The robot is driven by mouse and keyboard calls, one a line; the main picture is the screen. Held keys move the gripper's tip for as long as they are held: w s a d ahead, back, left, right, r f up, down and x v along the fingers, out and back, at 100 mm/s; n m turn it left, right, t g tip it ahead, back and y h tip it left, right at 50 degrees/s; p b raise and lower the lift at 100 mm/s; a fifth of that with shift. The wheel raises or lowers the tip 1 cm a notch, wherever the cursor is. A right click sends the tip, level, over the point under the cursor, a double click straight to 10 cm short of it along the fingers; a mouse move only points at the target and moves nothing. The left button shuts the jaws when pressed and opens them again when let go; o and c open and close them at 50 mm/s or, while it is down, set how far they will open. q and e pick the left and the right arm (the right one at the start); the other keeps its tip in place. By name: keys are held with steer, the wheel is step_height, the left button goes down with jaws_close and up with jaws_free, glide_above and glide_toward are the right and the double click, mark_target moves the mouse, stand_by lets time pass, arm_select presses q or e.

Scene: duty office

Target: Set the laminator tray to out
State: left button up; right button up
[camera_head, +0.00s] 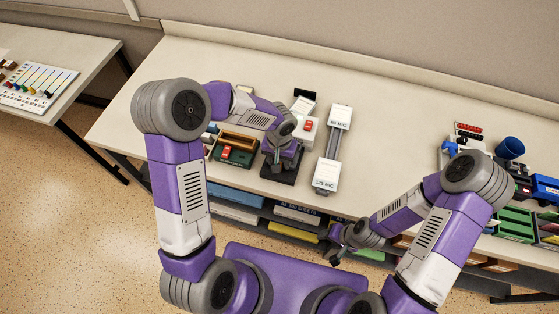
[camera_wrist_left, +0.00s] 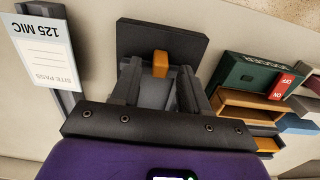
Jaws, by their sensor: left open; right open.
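A dark flat tray (camera_head: 290,178), likely the laminator tray, lies on the table under my left gripper. In the left wrist view the dark tray (camera_wrist_left: 187,45) has an orange tab (camera_wrist_left: 160,63) on it. My left gripper (camera_head: 281,157) points down over the tray, with its fingers partly hidden by its own arm. In the left wrist view the open left gripper (camera_wrist_left: 160,85) has the orange tab between its two fingers; I cannot tell whether they touch it. My right gripper (camera_head: 338,256) is open and empty at the table's front edge, away from the tray.
A grey rail with white blocks marked "80 MIC" and "125 MIC" (camera_head: 326,178) stands right of the tray. A green box (camera_head: 232,156) with a red ON/OFF switch (camera_wrist_left: 283,86) stands on the other side. A blue cup (camera_head: 510,147) and bins stand far right. The table's middle right is clear.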

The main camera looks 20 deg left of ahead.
arm_select(q)
steer(key=shift+s+f, duration=0.1)
steer(key=shift+f, duration=0.35)
steer(key=shift+c, duration=0.4)
jaws_close()
